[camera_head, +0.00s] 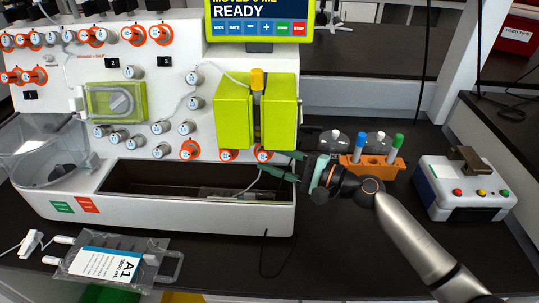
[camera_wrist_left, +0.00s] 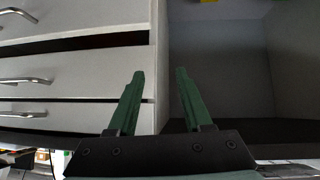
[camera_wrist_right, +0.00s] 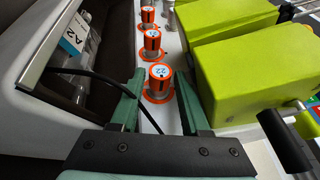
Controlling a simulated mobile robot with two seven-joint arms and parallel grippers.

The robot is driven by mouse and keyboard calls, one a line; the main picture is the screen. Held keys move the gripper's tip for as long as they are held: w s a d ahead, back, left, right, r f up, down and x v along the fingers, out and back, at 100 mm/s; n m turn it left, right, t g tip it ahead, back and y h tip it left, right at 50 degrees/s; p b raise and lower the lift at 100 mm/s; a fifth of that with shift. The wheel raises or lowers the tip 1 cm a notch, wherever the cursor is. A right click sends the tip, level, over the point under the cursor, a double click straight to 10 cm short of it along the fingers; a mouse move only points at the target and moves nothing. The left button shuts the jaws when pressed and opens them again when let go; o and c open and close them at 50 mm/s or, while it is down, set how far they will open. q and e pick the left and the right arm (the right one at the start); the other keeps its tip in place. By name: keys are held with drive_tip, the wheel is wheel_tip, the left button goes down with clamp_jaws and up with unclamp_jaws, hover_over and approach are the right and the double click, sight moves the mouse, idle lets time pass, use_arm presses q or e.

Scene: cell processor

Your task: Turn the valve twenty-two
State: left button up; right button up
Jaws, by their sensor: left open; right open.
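Valve twenty-two (camera_wrist_right: 160,76) is a silver knob with a blue "22" on its white cap and an orange ring at its base. In the right wrist view it sits ahead of my right gripper (camera_wrist_right: 158,88), framed between the two open fingertips. I cannot tell whether the fingers touch it. In the head view the right gripper (camera_head: 284,164) comes from the right, its fingers close to the rightmost orange-ringed knob (camera_head: 262,156) on the machine's lower front. My left gripper (camera_wrist_left: 160,75) is open and empty in front of drawers; it is outside the head view.
Two similar orange-ringed valves (camera_wrist_right: 152,41) stand in line beyond it. A lime-green block housing (camera_wrist_right: 235,80) lies close on the right. A dark cable (camera_wrist_right: 115,88) passes by the left finger. An orange tube rack (camera_head: 372,170) stands behind my right arm.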

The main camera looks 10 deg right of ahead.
drive_tip(key=shift+w+a, duration=0.15)
drive_tip(key=shift+a, duration=0.15)
clamp_jaws()
idle(0.3)
